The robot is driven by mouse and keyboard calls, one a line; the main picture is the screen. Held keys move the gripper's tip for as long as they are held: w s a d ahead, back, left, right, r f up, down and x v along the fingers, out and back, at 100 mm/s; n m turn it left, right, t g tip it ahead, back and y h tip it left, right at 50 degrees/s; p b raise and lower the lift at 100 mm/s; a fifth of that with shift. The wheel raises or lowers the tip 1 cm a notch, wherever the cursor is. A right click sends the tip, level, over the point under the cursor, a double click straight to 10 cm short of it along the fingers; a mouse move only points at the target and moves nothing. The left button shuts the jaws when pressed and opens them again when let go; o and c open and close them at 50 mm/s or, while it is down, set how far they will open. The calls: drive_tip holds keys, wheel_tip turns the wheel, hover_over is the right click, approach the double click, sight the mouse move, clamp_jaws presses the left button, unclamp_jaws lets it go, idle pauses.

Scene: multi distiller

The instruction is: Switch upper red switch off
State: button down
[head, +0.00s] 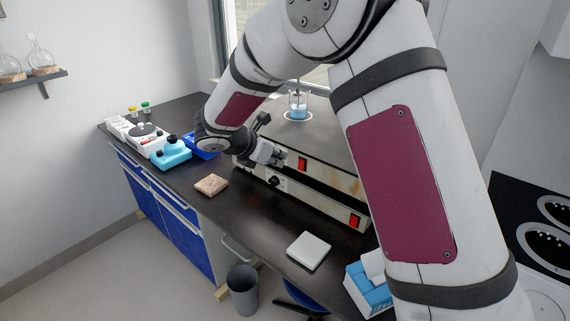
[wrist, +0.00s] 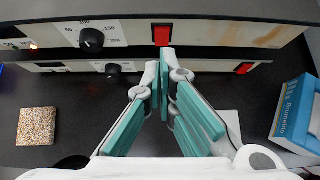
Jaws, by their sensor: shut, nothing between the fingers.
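The upper red switch (head: 302,164) is on the front of the upper of two stacked hotplate-like units (head: 325,176). In the wrist view the upper red switch (wrist: 162,35) is just beyond my fingertips. My gripper (wrist: 167,54) is shut and empty, its tips close to that switch. I cannot tell whether they touch it. In the head view my gripper (head: 277,158) is in front of the upper unit, left of the switch. The lower red switch (head: 354,222) is on the lower unit, also seen in the wrist view (wrist: 243,68).
A black upper knob (wrist: 91,40) and lower knob (wrist: 113,72) stick out left of the switches. An orange light (wrist: 33,45) glows on the upper panel. A cork-like block (head: 211,185), white pad (head: 309,251) and blue box (head: 367,290) lie on the bench.

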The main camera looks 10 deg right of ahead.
drive_tip(key=shift+d+r+v, duration=0.15)
drive_tip(key=shift+r+v, duration=0.05)
drive_tip(key=shift+v, duration=1.1)
drive_tip(key=shift+d+r+v, duration=0.1)
drive_tip(key=shift+r+v, duration=0.1)
drive_tip(key=shift+v, duration=1.1)
drive_tip(key=shift+w, duration=0.2)
drive_tip(key=s+d+r+m+g+y, duration=0.1)
drive_tip(key=s+d+r+m, duration=0.25)
drive_tip(key=s, duration=0.25)
drive_tip(key=s+d+r+m+g+y, duration=0.1)
drive_tip(key=s+d+r+m, duration=0.15)
drive_tip(key=s+m, duration=0.35)
drive_tip(key=s+d+r+m+g, duration=0.1)
drive_tip(key=s+d+r+m, duration=0.2)
drive_tip(key=s, duration=0.4)
drive_tip(key=s+a+f+m+t+y, duration=0.1)
drive_tip(key=s+m+y, duration=0.5)
drive_tip(key=s+m, duration=0.6)
drive_tip(key=s, duration=0.6)
drive_tip(key=shift+a+f, duration=0.3)
drive_tip(key=shift+a, duration=0.1)
